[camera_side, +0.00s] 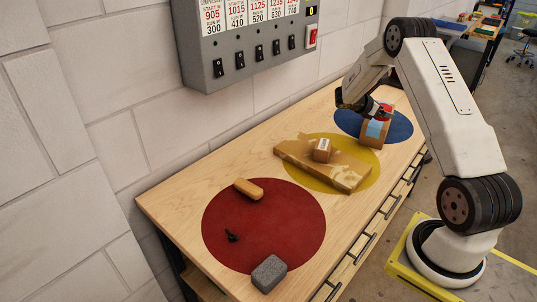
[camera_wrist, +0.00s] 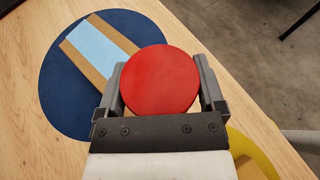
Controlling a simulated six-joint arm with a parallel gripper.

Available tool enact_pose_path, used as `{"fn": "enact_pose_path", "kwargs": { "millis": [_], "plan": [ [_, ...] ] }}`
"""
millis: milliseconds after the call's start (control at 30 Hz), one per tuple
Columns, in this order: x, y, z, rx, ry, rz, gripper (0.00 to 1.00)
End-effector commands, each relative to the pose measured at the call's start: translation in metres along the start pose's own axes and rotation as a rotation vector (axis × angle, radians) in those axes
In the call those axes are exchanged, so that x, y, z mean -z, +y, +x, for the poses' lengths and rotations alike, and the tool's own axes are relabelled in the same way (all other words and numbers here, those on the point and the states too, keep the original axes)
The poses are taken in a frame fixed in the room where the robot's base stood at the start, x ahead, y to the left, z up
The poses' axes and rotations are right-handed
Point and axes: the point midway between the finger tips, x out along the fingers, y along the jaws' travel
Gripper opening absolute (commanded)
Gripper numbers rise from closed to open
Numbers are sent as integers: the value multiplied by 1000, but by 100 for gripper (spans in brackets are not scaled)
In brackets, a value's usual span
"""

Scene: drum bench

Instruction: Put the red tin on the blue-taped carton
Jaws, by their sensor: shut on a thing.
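The red tin (camera_wrist: 160,80) is round and shows its flat red face in the wrist view. My gripper (camera_wrist: 160,85) is shut on it, with one finger at each side. In the side view the tin (camera_side: 386,107) shows as a small red patch by my gripper (camera_side: 372,108). The blue-taped carton (camera_wrist: 112,48) is brown with a broad light blue strip and lies on the dark blue disc, just beyond the tin. In the side view the carton (camera_side: 376,130) is just below my gripper. I cannot tell whether the tin touches it.
A dark blue disc (camera_wrist: 60,100), a yellow disc (camera_side: 358,157) and a red disc (camera_side: 285,225) mark the wooden bench. A tan block (camera_side: 249,189), grey block (camera_side: 269,273) and small black item (camera_side: 231,236) lie nearer.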

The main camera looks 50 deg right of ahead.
Motion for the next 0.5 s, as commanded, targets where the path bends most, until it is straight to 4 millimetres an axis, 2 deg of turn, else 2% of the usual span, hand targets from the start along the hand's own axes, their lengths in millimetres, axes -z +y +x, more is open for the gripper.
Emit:
{"fn": "enact_pose_path", "kwargs": {
  "millis": [133,333,500],
  "plan": [
    [6,5,4,1,0,0,23],
    [27,4,12,1,0,-3,23],
    [33,4,15,0,0,-1,23]
  ]
}}
